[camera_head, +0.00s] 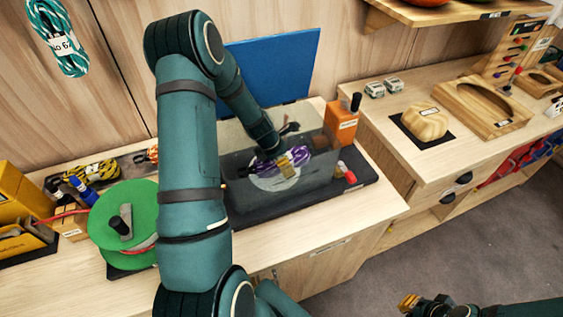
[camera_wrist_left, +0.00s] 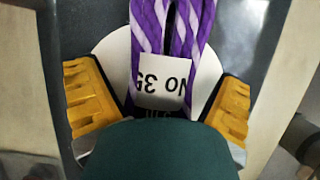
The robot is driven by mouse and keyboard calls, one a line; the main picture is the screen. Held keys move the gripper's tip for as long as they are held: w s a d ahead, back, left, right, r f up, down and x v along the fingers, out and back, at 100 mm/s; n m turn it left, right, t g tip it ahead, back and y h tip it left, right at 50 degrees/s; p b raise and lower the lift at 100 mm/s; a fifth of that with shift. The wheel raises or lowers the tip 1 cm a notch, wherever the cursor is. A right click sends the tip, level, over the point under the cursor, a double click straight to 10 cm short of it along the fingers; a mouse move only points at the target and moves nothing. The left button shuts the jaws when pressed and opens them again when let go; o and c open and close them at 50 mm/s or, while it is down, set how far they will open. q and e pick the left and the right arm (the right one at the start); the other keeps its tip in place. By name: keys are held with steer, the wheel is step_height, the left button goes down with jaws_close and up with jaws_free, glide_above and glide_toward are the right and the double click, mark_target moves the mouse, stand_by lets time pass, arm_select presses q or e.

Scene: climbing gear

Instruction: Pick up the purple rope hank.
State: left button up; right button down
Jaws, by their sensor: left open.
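The purple and white rope hank (camera_head: 298,156) lies on a white disc inside a dark box with clear walls on the left bench. In the left wrist view the hank (camera_wrist_left: 172,30) runs up the middle with a white tag reading "No 35". My left gripper (camera_head: 285,162) reaches down into the box over the hank. Its yellow fingers (camera_wrist_left: 158,92) stand apart, one on each side of the hank, with gaps to it. My right gripper (camera_head: 409,303) is low at the right, away from the benches; its fingers are too unclear to judge.
The box's blue lid (camera_head: 268,66) stands raised behind it. A green reel (camera_head: 105,222) is to the left, and an orange block (camera_head: 343,122) stands by the box's right back corner. A tan hold (camera_head: 425,122) and wooden tray (camera_head: 475,108) sit on the right bench.

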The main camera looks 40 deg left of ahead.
arm_select(q)
steer(key=c, duration=1.4)
steer(key=shift+r, duration=0.1)
